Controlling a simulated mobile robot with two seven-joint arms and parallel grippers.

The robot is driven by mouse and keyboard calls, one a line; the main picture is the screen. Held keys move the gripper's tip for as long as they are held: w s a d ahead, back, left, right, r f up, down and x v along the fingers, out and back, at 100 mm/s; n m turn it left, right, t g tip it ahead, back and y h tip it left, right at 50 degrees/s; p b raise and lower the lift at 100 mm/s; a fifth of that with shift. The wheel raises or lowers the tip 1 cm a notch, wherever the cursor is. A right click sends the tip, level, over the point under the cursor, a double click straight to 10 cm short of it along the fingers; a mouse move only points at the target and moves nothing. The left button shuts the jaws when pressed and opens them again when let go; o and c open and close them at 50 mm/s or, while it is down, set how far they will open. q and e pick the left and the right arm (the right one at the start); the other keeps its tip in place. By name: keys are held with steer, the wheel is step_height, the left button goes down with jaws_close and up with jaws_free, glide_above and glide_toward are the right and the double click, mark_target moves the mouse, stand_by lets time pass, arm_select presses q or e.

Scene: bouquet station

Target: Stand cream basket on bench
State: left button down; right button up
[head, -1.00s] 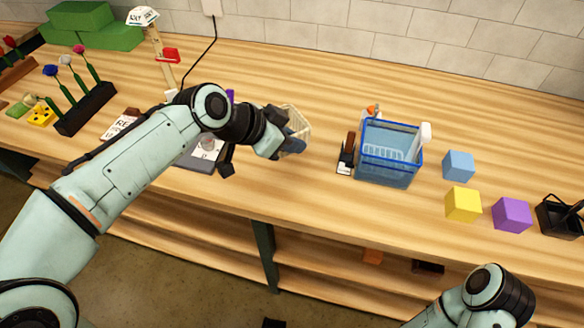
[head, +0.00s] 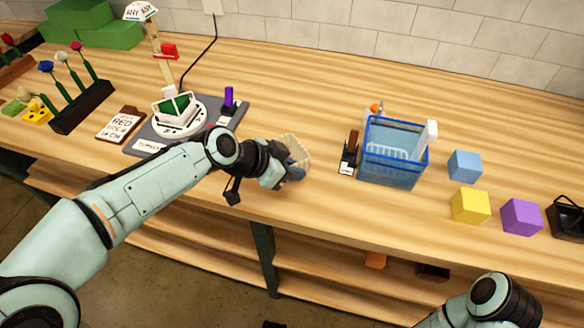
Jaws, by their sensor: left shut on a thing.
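The cream basket (head: 297,150) is a small pale woven thing at the middle of the head view, over the wooden bench (head: 330,95). My left gripper (head: 287,165) is shut on it, and the wrist and fingers hide its lower left part. I cannot tell whether the basket touches the bench top. My right arm comes in at the lower right, but its gripper is outside the picture.
A blue basket (head: 392,176) with a white bottle stands right of the cream basket, beside a small brown-handled tool (head: 350,150). Blue, yellow and purple cubes (head: 521,217) stand further right. A grey turntable station (head: 230,112) is at left. Bench between is clear.

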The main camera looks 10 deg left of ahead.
arm_select(q)
steer(key=c, duration=1.1)
jaws_free()
steer(key=shift+f, duration=0.1)
arm_select(e)
steer(key=shift+w+d+f, duration=0.1)
steer(key=shift+w+f, duration=0.05)
steer(key=shift+w, duration=0.05)
arm_select(q)
steer(key=shift+s+a+r, duration=0.1)
steer(key=shift+a+r, duration=0.05)
steer(key=shift+r, duration=0.25)
steer(key=p+v, duration=0.1)
steer(key=v, duration=1)
steer(key=shift+s, duration=0.15)
arm_select(e)
steer(key=shift+s+a+r+g, duration=0.3)
steer(key=shift+s+r, duration=0.45)
steer(key=shift+s, duration=0.05)
arm_select(q)
steer(key=shift+a, duration=0.1)
